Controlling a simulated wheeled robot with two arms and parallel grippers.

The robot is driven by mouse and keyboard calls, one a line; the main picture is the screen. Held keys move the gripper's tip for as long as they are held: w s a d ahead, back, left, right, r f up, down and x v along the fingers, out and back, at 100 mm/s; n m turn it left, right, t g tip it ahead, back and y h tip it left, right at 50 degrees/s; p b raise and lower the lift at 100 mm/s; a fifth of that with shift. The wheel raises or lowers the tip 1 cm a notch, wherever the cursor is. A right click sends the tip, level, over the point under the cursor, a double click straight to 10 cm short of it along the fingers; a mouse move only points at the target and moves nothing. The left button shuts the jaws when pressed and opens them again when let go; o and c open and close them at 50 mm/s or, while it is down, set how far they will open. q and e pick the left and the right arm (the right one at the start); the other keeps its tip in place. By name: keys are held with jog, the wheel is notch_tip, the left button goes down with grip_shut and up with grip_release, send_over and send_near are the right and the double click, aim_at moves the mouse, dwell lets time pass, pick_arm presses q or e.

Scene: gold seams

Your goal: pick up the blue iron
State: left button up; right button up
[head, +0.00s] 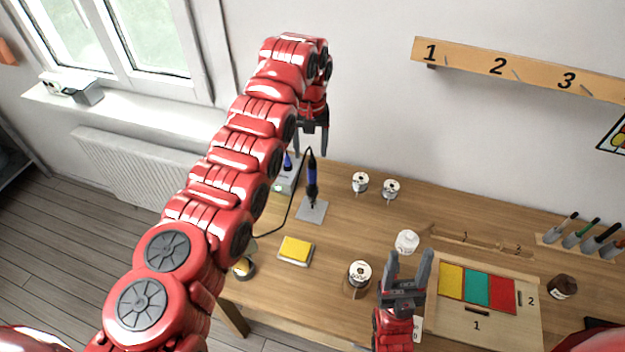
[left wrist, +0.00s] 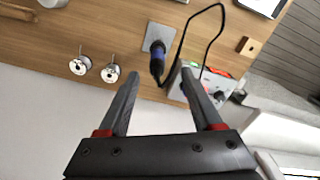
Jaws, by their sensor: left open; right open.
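The blue iron (head: 312,180) stands upright in a small grey stand plate (head: 312,211) toward the back left of the table. A black cable runs from it to a grey station (head: 288,172). In the left wrist view the blue iron (left wrist: 157,64) shows just beyond and between the fingertips, apart from them. My left gripper (head: 311,152) is open and empty, above and behind the iron. It also shows in the left wrist view (left wrist: 160,76). My right gripper (head: 409,254) is open and empty over the table's front middle.
Two solder spools (head: 360,182) (head: 391,188) stand right of the iron. A coloured tray (head: 478,288) lies at the right.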

aim_at(311, 162)
pick_arm(q)
notch_tip(311, 162, down, 5)
jog(key=shift+w+r, duration=0.1)
jog(key=shift+d+f, duration=0.1)
jog(key=shift+f, duration=0.25)
jog(key=f, duration=0.1)
jog(key=f+b, duration=0.1)
jog(key=f, duration=0.1)
jog(key=f+b, duration=0.1)
jog(key=f, duration=0.1)
jog(key=shift+w+d, duration=0.15)
jog(key=shift+w, duration=0.1)
jog(key=shift+r, duration=0.15)
jog(key=shift+c, duration=0.9)
grip_shut()
